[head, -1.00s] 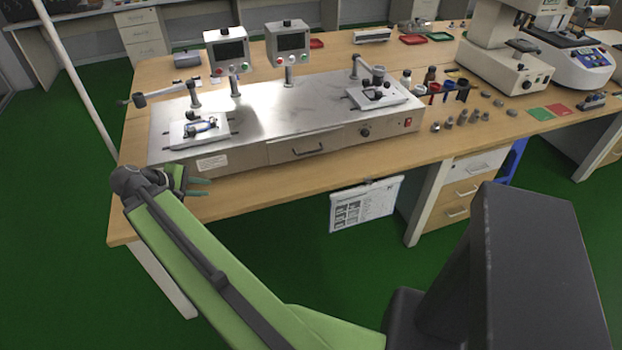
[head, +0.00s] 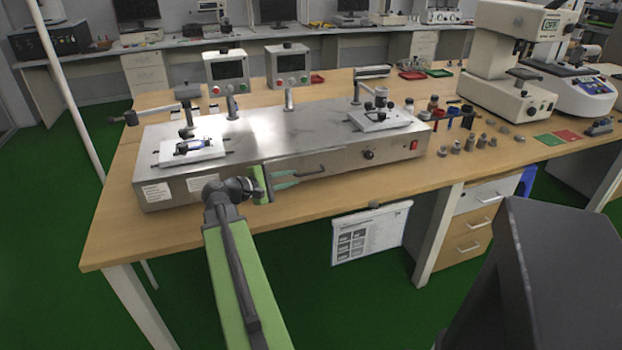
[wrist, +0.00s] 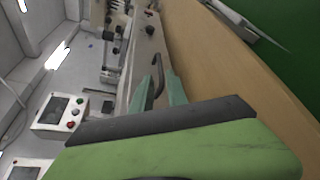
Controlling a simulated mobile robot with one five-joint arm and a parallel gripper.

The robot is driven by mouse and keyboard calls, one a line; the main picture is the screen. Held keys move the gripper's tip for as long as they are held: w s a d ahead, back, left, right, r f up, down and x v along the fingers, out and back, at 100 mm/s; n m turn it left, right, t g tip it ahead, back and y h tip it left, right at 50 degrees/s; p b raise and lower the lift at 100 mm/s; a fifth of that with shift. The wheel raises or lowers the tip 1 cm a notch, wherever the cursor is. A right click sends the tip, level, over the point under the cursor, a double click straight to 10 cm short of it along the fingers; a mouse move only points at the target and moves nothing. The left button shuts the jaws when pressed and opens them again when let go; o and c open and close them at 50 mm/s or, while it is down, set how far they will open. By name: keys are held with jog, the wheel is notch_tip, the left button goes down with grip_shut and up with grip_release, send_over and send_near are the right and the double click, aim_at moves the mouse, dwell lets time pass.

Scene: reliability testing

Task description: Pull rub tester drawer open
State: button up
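The rub tester (head: 270,125) is a long metallic box on the wooden table in the head view. Its drawer (head: 335,162) is in the middle of the front face and looks flush with it. The drawer's dark bar handle (head: 314,174) shows to the right of my gripper (head: 297,178), whose green fingers point right along the front. In the wrist view, my gripper (wrist: 157,85) is open, with the handle (wrist: 158,68) seen between its two fingers. I cannot tell whether either finger touches it. The handle's left end is partly hidden in the head view.
The table's front edge (head: 190,229) runs below my gripper. A red switch and a black knob (head: 369,154) are on the tester's front right. Small metal weights (head: 470,145) and a microscope-like machine (head: 500,85) stand at the right. A clipboard (head: 370,232) hangs under the table.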

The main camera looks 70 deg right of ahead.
aim_at(308, 174)
jog(key=b+x, duration=0.1)
jog(key=x, duration=0.7)
jog(key=shift+s+d+f, duration=0.1)
jog(key=shift+s+d, duration=0.1)
jog(key=shift+d, duration=0.15)
grip_shut()
dwell(0.8)
